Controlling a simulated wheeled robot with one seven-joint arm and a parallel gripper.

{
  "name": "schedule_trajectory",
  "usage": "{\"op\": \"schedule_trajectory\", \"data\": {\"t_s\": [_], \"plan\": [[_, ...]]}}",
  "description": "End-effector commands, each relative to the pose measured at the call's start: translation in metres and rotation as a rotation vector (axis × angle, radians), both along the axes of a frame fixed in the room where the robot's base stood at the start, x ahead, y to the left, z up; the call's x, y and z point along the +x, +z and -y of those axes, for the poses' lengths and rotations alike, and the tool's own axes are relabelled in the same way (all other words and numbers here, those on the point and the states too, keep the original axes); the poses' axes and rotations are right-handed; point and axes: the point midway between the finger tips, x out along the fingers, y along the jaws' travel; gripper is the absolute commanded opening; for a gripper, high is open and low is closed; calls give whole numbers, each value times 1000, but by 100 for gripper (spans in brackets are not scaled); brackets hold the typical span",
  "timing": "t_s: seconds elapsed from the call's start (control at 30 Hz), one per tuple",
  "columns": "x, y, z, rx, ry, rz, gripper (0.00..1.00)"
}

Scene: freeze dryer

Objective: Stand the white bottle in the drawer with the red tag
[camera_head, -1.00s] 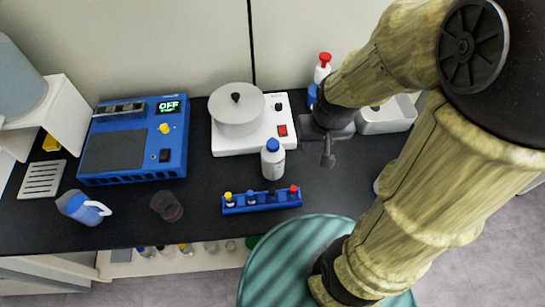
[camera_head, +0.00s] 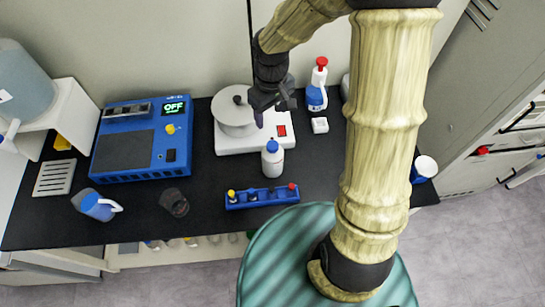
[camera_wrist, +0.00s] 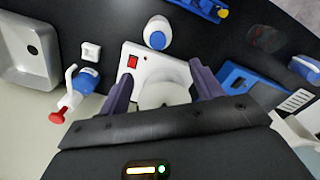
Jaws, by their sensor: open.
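The white bottle (camera_head: 272,162) with a blue cap stands upright on the black bench, in front of the white hot plate and behind the blue tube rack. In the wrist view the bottle (camera_wrist: 158,30) is beyond the fingertips, its cap facing me. My gripper (camera_head: 270,110) is above the hot plate, behind and above the bottle, not touching it. In the wrist view its fingers (camera_wrist: 162,85) are apart with nothing held. A red tag (camera_head: 482,150) shows on a drawer front (camera_head: 510,144) of the grey cabinet at the right; the drawer's inside cannot be seen.
A lidded pot (camera_head: 235,118) sits on the hot plate (camera_head: 240,145). The tube rack (camera_head: 262,196) is just before the bottle. A red-capped wash bottle (camera_head: 317,90) and small white block (camera_head: 320,125) stand to the right. A blue device (camera_head: 125,155) is left. Floor before the cabinet is clear.

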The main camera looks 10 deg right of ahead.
Motion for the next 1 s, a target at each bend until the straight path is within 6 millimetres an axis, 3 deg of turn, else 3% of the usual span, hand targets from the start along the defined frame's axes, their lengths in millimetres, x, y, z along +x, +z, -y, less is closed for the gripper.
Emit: {"op": "schedule_trajectory", "data": {"t_s": [0.27,1.0], "plan": [[0,-8,0,0,-2,-1,65],[-1,-115,0,-1,0,-2,65]]}}
